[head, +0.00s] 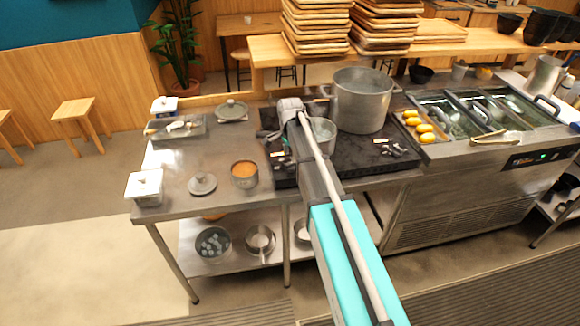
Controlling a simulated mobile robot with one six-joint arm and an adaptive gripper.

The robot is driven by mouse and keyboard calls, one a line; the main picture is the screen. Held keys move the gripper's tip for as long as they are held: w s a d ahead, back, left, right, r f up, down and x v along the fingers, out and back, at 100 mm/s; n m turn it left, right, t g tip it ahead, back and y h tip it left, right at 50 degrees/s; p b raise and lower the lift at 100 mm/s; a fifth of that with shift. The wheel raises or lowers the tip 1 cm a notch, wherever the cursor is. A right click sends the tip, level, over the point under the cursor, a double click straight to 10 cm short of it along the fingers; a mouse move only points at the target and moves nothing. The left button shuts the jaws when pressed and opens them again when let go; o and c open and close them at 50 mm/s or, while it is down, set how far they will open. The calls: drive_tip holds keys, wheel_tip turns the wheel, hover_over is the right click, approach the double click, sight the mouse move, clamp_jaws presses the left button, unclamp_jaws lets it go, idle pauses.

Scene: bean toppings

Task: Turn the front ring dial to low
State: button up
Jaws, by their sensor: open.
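The black stove top (350,155) is set in the steel counter. Small dials (392,150) with pale labels show at its front right. More small dark controls (278,156) show at its front left, close beside my arm. Which of these is the front ring dial, and where each is set, is too small to tell. My arm reaches from the bottom over the stove, with its grey joint (290,106) near the back left. My gripper's fingers cannot be made out; the arm seems to hide them. The arm also covers part of the stove's front.
A large pot (361,100) stands at the stove's back, with a smaller pot (323,134) beside my arm. A pan of orange food (244,174), a lid (202,184) and a white-lidded container (145,187) stand left. Yellow items (425,128) lie in a tray right.

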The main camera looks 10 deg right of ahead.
sight(290, 163)
drive_tip(key=shift+f+b, duration=1.55)
drive_tip(key=shift+f, duration=0.25)
clamp_jaws()
